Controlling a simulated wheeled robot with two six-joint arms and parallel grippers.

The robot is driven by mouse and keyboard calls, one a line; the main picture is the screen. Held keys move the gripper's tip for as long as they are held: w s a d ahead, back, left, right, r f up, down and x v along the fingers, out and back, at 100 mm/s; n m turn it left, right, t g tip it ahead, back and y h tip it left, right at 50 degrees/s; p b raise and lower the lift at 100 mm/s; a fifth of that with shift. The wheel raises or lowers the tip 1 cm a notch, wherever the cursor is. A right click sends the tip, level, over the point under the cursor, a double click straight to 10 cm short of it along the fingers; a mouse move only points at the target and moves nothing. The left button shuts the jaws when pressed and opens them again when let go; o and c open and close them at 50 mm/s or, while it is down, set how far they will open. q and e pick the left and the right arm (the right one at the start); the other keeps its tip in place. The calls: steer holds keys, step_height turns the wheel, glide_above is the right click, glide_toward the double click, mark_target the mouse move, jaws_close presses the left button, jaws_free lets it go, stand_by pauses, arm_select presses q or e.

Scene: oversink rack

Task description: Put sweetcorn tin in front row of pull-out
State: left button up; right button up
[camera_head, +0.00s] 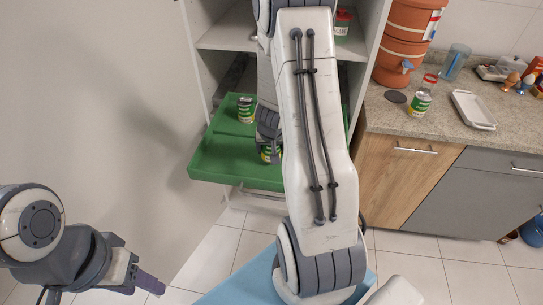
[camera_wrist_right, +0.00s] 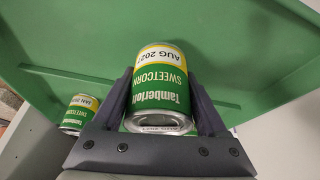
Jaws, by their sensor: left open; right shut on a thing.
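My right gripper (camera_head: 268,144) is shut on a green, yellow and white sweetcorn tin (camera_wrist_right: 160,80), marked AUG. In the head view the held tin (camera_head: 268,155) is at the front part of the green pull-out tray (camera_head: 225,170), partly hidden by my gripper and arm. I cannot tell whether it touches the tray floor. A second sweetcorn tin (camera_head: 246,109), marked JAN in the right wrist view (camera_wrist_right: 80,115), stands farther back on the left of the pull-out. My left gripper (camera_head: 150,284) is open and empty, low at the left, away from the tray.
Another green-labelled tin (camera_head: 420,103) stands on the counter (camera_head: 437,128) at right, near a white tray (camera_head: 473,110) and a terracotta container (camera_head: 398,55). A red-lidded jar (camera_head: 342,24) is on the shelf above. My right arm hides the pull-out's right part.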

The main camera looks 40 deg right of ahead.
steer(key=shift+f+b, duration=0.8)
steer(key=shift+f, duration=0.6)
steer(key=shift+f, duration=0.25)
steer(key=o, duration=1.6)
steer(key=shift+r, duration=0.1)
steer(key=shift+c, duration=0.2)
